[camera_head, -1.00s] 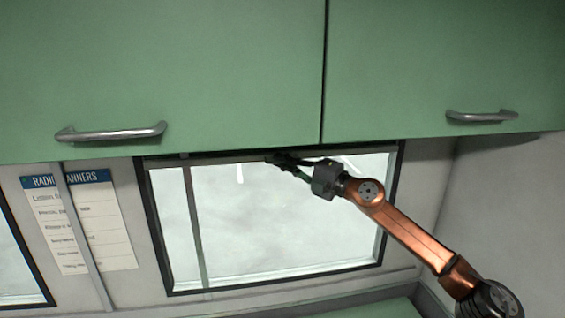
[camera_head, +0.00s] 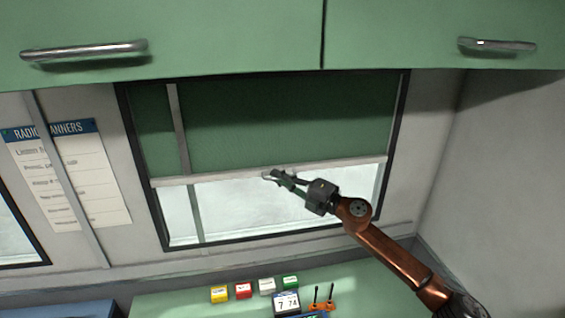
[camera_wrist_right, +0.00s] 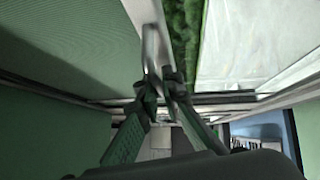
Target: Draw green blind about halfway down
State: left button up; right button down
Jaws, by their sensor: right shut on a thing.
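The green blind (camera_head: 280,125) hangs over the upper part of the window in the head view, with its pale bottom bar (camera_head: 225,177) a little below the window's middle. Bare glass (camera_head: 270,205) shows beneath the bar. My right gripper (camera_head: 271,177) is at the bar, a little right of its middle, and is shut on it. In the right wrist view the fingers (camera_wrist_right: 160,85) close on the pale bar (camera_wrist_right: 152,40), with the green blind fabric (camera_wrist_right: 75,40) to the left. My left gripper is not in view.
Green overhead cabinets (camera_head: 180,35) with metal handles (camera_head: 85,50) sit above the window. A green counter (camera_head: 180,303) below holds small coloured boxes (camera_head: 243,291), a number display (camera_head: 286,303) and an orange holder (camera_head: 322,306). A paper list (camera_head: 70,175) hangs on the left wall.

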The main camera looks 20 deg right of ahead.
jog(key=shift+f+b, duration=0.6)
jog(key=shift+f, duration=1.65)
jog(key=c, duration=2.1)
grip_release()
jog(key=shift+r, duration=0.1)
jog(key=v, duration=1.2)
